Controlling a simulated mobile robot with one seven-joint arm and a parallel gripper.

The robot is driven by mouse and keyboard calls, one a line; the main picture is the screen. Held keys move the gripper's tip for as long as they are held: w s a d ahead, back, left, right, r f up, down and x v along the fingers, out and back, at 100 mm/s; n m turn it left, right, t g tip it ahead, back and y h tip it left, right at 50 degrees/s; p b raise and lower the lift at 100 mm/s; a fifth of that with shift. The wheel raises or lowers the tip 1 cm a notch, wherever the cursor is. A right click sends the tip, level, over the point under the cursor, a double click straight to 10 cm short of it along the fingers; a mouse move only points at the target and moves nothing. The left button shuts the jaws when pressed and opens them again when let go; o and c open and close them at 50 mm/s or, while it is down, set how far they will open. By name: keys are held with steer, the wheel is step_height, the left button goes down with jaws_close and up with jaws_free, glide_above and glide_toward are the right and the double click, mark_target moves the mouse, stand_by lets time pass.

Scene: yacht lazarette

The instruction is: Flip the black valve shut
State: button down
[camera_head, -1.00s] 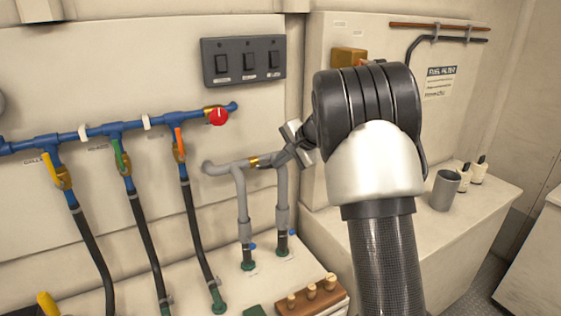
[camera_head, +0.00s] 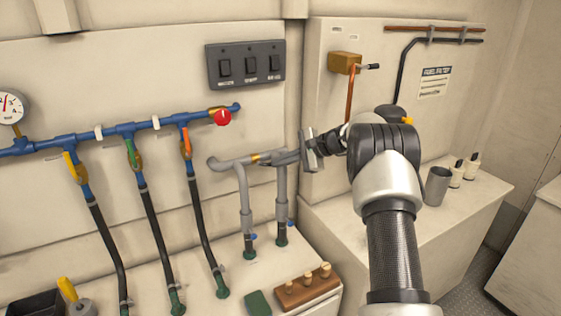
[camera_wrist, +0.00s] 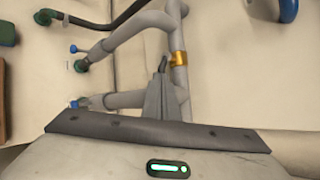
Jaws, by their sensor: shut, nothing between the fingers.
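A grey pipe (camera_head: 228,162) with two legs runs along the wall below the switch panel, with a brass valve body (camera_head: 256,157) on it. In the wrist view the brass body (camera_wrist: 178,58) shows ahead, and a small dark lever (camera_wrist: 163,64), which looks like the black valve's handle, sits beside it, partly hidden by my fingertips. My gripper (camera_head: 279,158) is shut and empty, its tips right next to the pipe and lever. I cannot tell whether they touch. The fingers also show in the wrist view (camera_wrist: 163,88).
A blue manifold (camera_head: 70,140) with yellow, green, orange and red valves is at left. A switch panel (camera_head: 245,63) is above. A brass box (camera_head: 345,63) with a copper pipe is at right. A grey cup (camera_head: 437,186) and white bottles (camera_head: 457,173) stand on the right bench.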

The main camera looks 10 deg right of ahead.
steer(key=shift+r, duration=0.1)
steer(key=shift+r+p, duration=0.5)
steer(key=shift+r, duration=0.2)
steer(key=shift+s+r, duration=0.1)
steer(key=s+d+r+b, duration=0.1)
steer(key=s+d+r, duration=0.6)
steer(key=s+r, duration=0.1)
steer(key=shift+r, duration=0.3)
steer(key=shift+s, duration=0.1)
steer(key=shift+a, duration=0.1)
